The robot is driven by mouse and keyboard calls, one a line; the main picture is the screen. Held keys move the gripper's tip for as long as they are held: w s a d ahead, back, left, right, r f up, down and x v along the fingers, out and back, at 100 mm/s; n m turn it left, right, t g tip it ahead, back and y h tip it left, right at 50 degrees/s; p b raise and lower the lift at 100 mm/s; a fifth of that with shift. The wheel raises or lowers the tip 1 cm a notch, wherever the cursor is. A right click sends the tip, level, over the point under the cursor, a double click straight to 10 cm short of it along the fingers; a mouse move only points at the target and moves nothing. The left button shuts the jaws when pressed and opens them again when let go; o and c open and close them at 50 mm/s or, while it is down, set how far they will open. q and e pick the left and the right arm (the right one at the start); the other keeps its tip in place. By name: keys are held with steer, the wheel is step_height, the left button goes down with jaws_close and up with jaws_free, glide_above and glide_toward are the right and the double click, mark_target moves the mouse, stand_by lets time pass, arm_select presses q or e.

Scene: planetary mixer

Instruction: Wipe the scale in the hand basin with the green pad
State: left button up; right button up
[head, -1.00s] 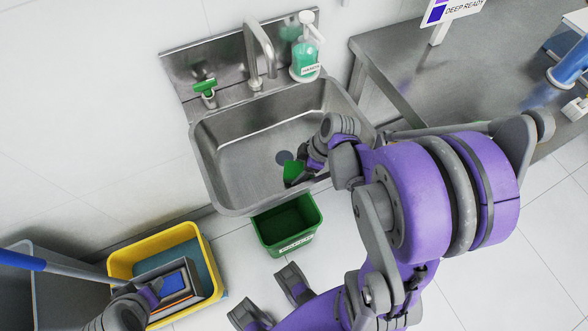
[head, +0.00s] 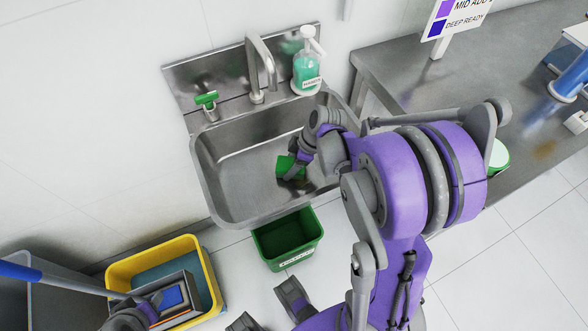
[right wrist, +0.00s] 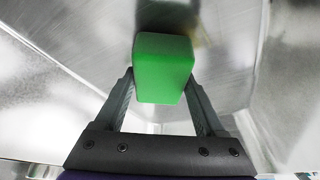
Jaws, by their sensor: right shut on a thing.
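The steel hand basin (head: 228,173) is on the wall at the centre of the head view. My right gripper (head: 293,170) is inside it, shut on the green pad (head: 284,164). In the right wrist view the green pad (right wrist: 163,70) sits between the two fingers of the right gripper (right wrist: 163,92), above or against the steel; contact is unclear. Pale patches show on the steel there, but I cannot tell scale from reflections. The drain is hidden. My left gripper (head: 152,303) is at the lower left, by a blue-handled tool (head: 45,278); its jaws are unclear.
The tap (head: 259,68), soap bottle (head: 307,66) and a green-topped item (head: 207,101) stand at the basin's back. A green bin (head: 288,241) is below its front edge. A yellow bucket (head: 206,262) is lower left. A steel table (head: 400,70) is at right.

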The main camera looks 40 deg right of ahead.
steer(key=shift+w+d+f, duration=0.1)
steer(key=shift+w+d, duration=0.1)
steer(key=shift+w, duration=0.75)
steer(key=shift+w+d+f, duration=0.1)
steer(key=shift+w+d, duration=0.1)
steer(key=shift+w, duration=0.7)
steer(key=shift+r, duration=0.15)
steer(key=shift+r+p, duration=1.9)
steer(key=shift+r, duration=1)
step_height(320, 180, up, 3)
steer(key=shift+p, duration=0.95)
